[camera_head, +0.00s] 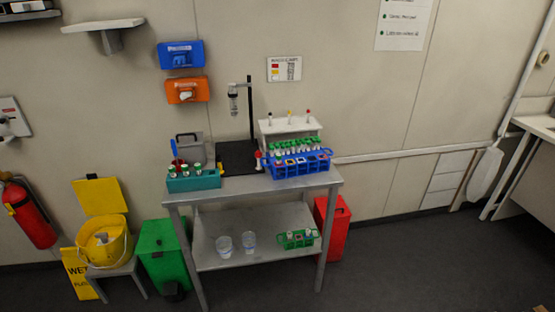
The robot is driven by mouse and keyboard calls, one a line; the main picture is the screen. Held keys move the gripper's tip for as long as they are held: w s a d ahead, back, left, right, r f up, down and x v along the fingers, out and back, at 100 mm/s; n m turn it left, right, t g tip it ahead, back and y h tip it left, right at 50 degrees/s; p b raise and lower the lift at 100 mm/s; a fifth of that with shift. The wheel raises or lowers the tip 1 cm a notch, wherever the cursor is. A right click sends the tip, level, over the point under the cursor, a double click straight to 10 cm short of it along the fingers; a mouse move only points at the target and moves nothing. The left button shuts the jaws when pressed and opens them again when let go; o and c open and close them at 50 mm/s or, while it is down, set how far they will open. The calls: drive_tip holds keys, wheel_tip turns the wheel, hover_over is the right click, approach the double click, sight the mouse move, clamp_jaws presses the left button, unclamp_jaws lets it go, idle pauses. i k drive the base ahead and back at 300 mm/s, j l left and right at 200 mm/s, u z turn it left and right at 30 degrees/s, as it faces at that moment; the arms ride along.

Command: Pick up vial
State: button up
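Several vials with coloured caps stand in racks on a grey metal table (240,194). A teal rack (194,184) at the table's left holds vials with green and red tops (197,169). A small green rack (297,240) with a few vials is on the lower shelf (262,253). Which vial is meant cannot be told. My gripper is not in view.
A stand with a clamp (250,115) rises at the table's back. Two clear beakers (225,246) sit on the lower shelf. A green bin (162,252), a yellow bucket (103,238) and a yellow wet-floor sign (80,273) flank the left; a red bin (334,228) the right. Floor at right front is clear.

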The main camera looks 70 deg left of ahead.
sight(279, 156)
drive_tip(key=u, duration=2.35)
